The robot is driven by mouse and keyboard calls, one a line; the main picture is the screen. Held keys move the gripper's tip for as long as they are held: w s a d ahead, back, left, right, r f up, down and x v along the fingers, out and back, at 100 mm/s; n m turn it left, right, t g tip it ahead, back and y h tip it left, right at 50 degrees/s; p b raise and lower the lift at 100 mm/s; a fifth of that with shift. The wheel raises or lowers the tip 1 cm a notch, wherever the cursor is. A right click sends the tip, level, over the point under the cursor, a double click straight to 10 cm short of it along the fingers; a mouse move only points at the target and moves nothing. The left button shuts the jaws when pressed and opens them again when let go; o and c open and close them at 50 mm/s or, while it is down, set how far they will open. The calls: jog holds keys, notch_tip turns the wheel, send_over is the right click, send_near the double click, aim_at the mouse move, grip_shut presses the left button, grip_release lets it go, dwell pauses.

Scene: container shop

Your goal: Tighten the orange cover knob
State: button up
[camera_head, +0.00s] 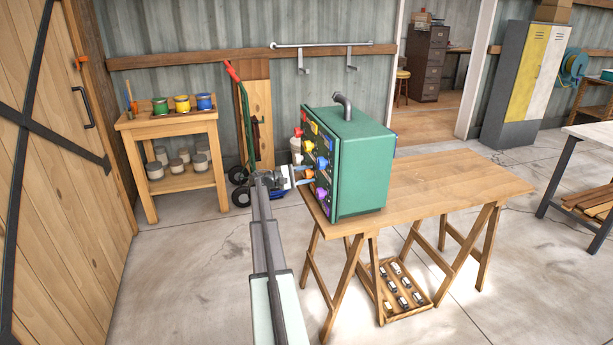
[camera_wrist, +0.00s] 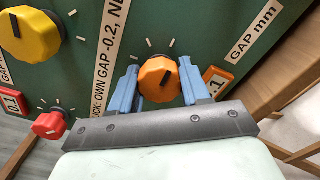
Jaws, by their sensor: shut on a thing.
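In the head view my gripper (camera_head: 306,175) reaches the panel side of the green machine (camera_head: 362,165). The orange knob is too small there to make out surely behind the fingers.
The machine stands on a wooden trestle table (camera_head: 440,185). Paint cans stand on a wooden stand (camera_head: 165,122).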

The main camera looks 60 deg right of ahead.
dwell(0.3)
jog(key=o, duration=1)
jog(key=shift+o, duration=0.2)
jog(key=v, duration=1.4)
